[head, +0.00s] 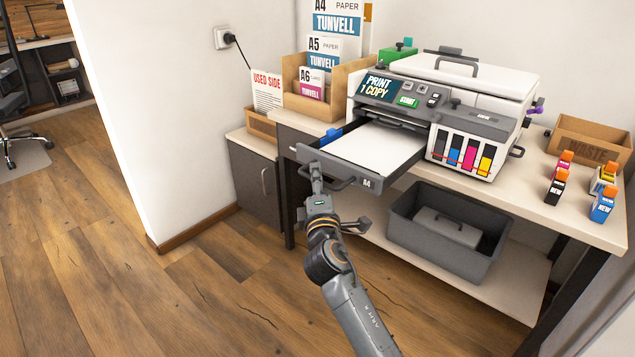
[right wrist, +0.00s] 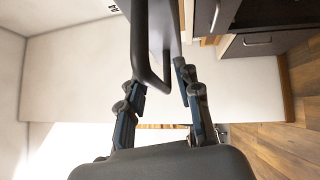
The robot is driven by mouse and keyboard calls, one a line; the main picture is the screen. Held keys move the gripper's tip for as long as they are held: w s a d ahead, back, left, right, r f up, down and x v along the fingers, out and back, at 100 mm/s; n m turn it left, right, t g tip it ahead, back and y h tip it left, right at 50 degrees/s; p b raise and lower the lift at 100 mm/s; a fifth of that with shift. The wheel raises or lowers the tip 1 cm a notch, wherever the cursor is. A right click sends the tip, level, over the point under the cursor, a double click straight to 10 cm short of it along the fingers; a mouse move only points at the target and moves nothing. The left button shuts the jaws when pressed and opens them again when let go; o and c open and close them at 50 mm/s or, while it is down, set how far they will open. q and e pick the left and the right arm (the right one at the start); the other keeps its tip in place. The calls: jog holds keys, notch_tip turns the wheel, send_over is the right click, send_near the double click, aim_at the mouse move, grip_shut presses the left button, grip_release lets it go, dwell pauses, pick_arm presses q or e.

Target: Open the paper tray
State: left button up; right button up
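The paper tray (head: 350,172) is pulled out from the front of the printer (head: 444,93), with white paper lying in it. Its front carries a dark bar handle (head: 340,184) and an A4 label. My right gripper (head: 316,180) is at the left part of that handle. In the right wrist view the handle (right wrist: 153,79) passes between the two fingers (right wrist: 160,78), which stand apart with a narrow gap beside the right finger. Firm contact cannot be made out. My left gripper is not in view.
A grey bin (head: 402,230) stands on the lower shelf under the table. Ink bottles (head: 557,186) and a waste box (head: 588,143) are at the table's right. A wooden paper holder (head: 309,104) stands left of the printer. The wood floor (head: 170,300) in front is clear.

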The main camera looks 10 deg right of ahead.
jog(key=s+a+f, duration=0.1)
jog(key=s, duration=1.1)
jog(key=shift+a+f, duration=0.2)
jog(key=shift+f, duration=0.1)
jog(key=shift+w, duration=0.1)
